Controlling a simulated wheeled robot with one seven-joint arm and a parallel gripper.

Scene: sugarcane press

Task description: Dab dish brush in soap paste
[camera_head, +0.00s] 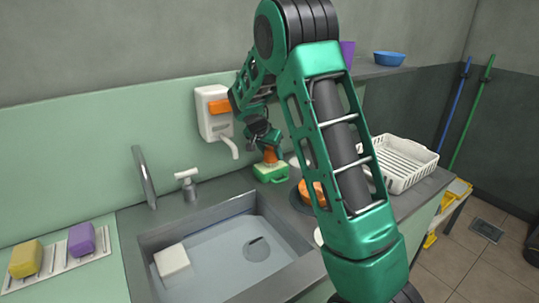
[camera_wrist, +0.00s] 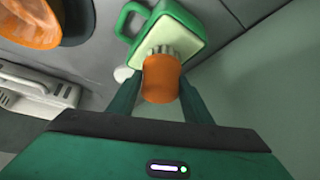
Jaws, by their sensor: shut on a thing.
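My gripper (camera_head: 268,141) is shut on the orange dish brush (camera_head: 270,155), whose handle sits between the two fingers in the wrist view (camera_wrist: 162,80). The brush's pale bristles (camera_wrist: 163,50) point away from my gripper, toward the soap paste. The soap paste (camera_wrist: 180,32) is a pale surface inside a green square tub with a side handle (camera_wrist: 129,17). The tub (camera_head: 270,174) stands on the counter behind the sink. The bristles overlap the paste in the wrist view; I cannot tell whether they touch it.
An orange bowl (camera_head: 308,192) sits right of the tub, partly behind my arm. A white dish rack (camera_head: 405,165) stands farther right. A wall dispenser (camera_head: 213,112) hangs left of my gripper. The sink (camera_head: 215,250) holds water and a white block (camera_head: 172,260); a faucet (camera_head: 144,178) stands left.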

